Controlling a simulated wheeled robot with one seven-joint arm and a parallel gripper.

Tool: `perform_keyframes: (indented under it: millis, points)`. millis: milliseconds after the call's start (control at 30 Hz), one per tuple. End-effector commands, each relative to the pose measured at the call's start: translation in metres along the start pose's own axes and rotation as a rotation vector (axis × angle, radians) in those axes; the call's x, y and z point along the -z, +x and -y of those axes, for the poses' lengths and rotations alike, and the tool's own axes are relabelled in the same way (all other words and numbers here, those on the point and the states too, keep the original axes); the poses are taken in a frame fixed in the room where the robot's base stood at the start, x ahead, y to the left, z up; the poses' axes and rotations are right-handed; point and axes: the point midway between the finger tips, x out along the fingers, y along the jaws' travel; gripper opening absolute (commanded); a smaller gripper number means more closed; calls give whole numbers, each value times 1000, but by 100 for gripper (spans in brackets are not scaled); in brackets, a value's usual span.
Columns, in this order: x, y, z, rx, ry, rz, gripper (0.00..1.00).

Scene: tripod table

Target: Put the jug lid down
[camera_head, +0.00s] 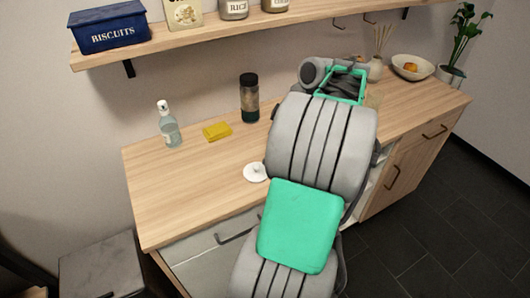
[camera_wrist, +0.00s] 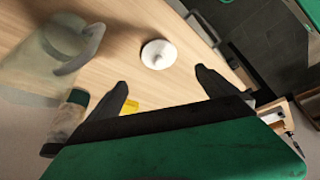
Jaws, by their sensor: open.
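The white round jug lid (camera_head: 255,172) lies on the wooden counter beside my arm, close to the front edge. In the wrist view the lid (camera_wrist: 158,55) rests flat on the wood with a small knob on top. My gripper (camera_wrist: 160,80) is open, with its two dark fingers spread wide. The lid shows beyond the fingertips, apart from them, with nothing between the fingers. A translucent jug with a handle (camera_wrist: 50,55) stands at the left of the wrist view. My arm hides the gripper in the head view.
A bowl (camera_head: 411,67) and a plant (camera_head: 462,40) stand at the far right. A shelf (camera_head: 200,38) runs above. The counter's front left is clear.

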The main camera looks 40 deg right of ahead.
Motion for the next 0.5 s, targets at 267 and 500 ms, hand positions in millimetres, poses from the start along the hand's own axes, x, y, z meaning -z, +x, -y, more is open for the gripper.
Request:
perform_keyframes:
  millis: [267, 500]
  points:
    - [27, 0, 10, 4, 29, 14, 97]
    - [143, 51, 113, -34, 266, 104, 97]
